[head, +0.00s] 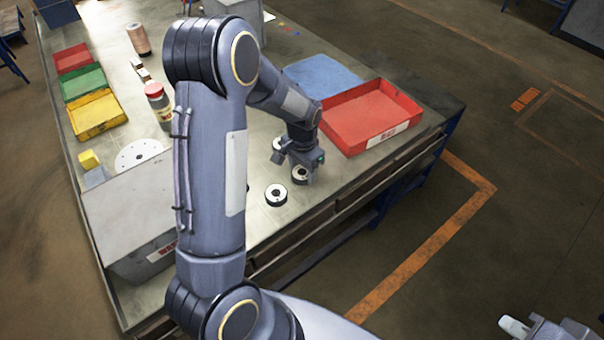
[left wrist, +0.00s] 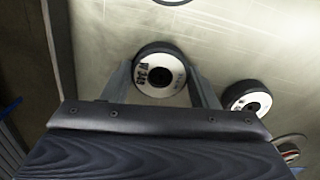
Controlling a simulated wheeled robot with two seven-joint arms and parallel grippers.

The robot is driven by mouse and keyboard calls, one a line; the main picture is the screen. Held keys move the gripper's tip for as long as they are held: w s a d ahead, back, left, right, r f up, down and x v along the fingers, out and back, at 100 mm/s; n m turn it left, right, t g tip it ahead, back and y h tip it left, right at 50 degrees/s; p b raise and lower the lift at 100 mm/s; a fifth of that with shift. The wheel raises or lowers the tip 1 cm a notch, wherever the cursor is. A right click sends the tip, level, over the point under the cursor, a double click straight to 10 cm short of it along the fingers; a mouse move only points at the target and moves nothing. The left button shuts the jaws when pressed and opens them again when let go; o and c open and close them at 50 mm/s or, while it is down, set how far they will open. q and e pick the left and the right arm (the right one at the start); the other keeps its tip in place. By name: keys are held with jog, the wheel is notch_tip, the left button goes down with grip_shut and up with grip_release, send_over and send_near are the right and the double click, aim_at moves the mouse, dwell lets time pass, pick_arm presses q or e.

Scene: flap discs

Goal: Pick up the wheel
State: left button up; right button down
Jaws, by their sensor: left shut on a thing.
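A small wheel, a flap disc with a dark rim and a white printed face (left wrist: 160,72), is between the two fingers of my left gripper (left wrist: 162,88) in the left wrist view. The fingers touch it on both sides. In the head view my left gripper (head: 303,172) is low over the table, shut on this wheel (head: 300,174), partly covering it. I cannot tell whether the wheel touches the table. A second wheel (head: 276,194) lies to its left, and another (head: 277,143) lies behind. My right gripper (head: 540,327) shows only partly at the lower right corner; its opening is unclear.
A red tray (head: 408,103) stands right of my left gripper, with a blue mat (head: 322,76) behind. A grey labelled box (head: 105,200), a white disc (head: 138,153), a jar (head: 157,100) and coloured bins (head: 98,113) are at the left. The table's front edge is close.

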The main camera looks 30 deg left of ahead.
aim_at(303, 171)
pick_arm(q)
jog(key=shift+c, duration=1)
jog(key=shift+r, duration=0.5)
notch_tip(303, 171, up, 2)
jog(key=shift+r, duration=0.2)
jog(key=s+d+r+b, duration=0.2)
jog(key=s+d+r, duration=0.7)
jog(key=s, duration=0.1)
jog(key=shift+s+r+b, duration=0.3)
jog(key=shift+b, duration=0.05)
jog(key=shift+d, duration=0.1)
